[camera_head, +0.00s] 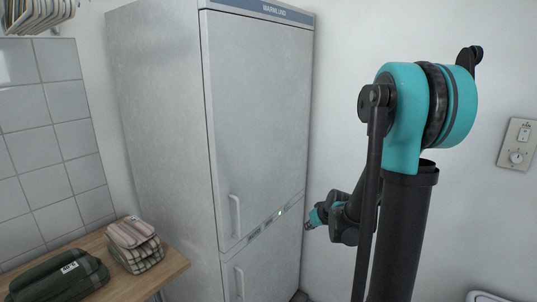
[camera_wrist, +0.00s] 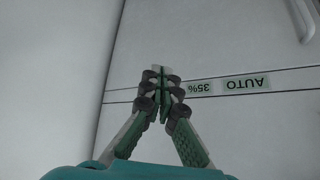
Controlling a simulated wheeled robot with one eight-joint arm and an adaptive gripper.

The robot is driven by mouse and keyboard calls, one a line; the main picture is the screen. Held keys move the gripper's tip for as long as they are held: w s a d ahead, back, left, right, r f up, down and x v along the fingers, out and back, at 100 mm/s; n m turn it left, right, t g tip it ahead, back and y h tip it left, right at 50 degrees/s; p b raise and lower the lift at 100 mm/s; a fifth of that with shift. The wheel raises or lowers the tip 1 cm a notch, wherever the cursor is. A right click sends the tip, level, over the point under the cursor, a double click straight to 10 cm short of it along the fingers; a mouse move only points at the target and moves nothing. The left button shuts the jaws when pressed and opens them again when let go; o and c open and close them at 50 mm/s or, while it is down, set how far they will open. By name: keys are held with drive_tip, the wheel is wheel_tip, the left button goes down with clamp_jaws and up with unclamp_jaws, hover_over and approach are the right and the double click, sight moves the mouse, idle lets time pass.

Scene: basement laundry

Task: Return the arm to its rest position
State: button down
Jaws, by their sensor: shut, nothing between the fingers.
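My gripper (camera_wrist: 160,82) is shut and empty in the wrist view, its green fingers meeting at the tips. Behind them is the white fridge front with a display strip reading "AUTO" and "35%", upside down. In the head view my gripper (camera_head: 309,222) is small and partly hidden, near the right edge of the fridge (camera_head: 255,120). My teal and black arm (camera_head: 405,120) stands upright at the right of the picture, with its lower link reaching back toward the fridge. I cannot tell from these views how far the fingertips are from the fridge.
The fridge doors are shut, with a handle (camera_head: 235,216) on the upper door. A wooden table (camera_head: 165,274) at lower left holds folded cloths (camera_head: 135,244) and a dark green bundle (camera_head: 60,279). A wall switch plate (camera_head: 517,144) is at right. Bare wall lies behind my arm.

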drive_tip(key=s+d+f+m+g+h, duration=0.1)
drive_tip(key=s, duration=1.1)
drive_tip(key=s+d+f+m+g+h, duration=0.1)
drive_tip(key=s+d+m+g+h, duration=0.1)
drive_tip(key=s, duration=1)
drive_tip(key=shift+d, duration=0.3)
drive_tip(key=shift+w, duration=0.1)
